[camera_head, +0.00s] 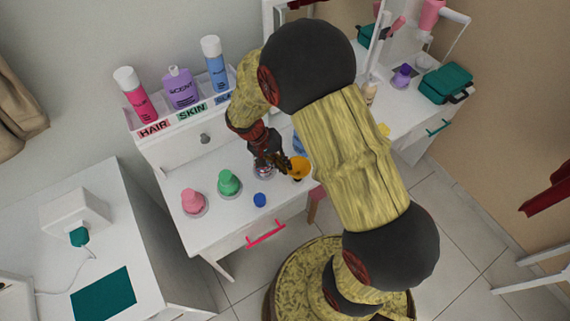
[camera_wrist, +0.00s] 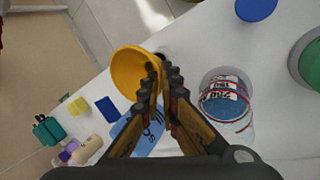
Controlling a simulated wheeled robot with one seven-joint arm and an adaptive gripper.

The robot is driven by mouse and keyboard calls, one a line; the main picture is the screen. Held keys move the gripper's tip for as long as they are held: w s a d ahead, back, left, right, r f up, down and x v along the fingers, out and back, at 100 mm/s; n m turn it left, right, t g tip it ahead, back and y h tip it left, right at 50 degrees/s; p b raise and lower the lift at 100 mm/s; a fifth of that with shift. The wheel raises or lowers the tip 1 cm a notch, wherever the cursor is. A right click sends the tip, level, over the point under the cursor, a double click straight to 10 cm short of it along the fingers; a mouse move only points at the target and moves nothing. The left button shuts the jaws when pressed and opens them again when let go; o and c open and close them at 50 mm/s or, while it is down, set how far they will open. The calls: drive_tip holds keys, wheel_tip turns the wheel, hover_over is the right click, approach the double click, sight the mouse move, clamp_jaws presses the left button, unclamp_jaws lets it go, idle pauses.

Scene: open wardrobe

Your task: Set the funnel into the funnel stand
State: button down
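The yellow-orange funnel (camera_head: 299,168) is at the end of my gripper (camera_head: 284,164), over the front part of the white dresser. In the wrist view, the funnel (camera_wrist: 124,72) is left of my gripper's fingertips (camera_wrist: 162,72), with its wide bowl visible. The two fingers are close together at its right edge and appear shut on it. Its spout is not clearly visible. A clear round container with a blue inside and printed label (camera_wrist: 226,98) stands to the right of the fingers. I cannot clearly identify the funnel stand.
Green (camera_head: 228,183) and pink (camera_head: 193,202) conical items stand left of my gripper, with a small blue item (camera_head: 260,200) nearby. A light-blue labelled item (camera_wrist: 139,128) is partly behind the fingers. Bottles stand on the raised rear shelf (camera_head: 180,87). The dresser's front edge is close.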

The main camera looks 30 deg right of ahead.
drive_tip(key=shift+f+b, duration=0.9)
drive_tip(key=shift+f, duration=0.4)
drive_tip(key=c, duration=2)
unclamp_jaws()
drive_tip(key=shift+o, duration=0.2)
drive_tip(key=shift+r, duration=0.1)
drive_tip(key=v, duration=1.2)
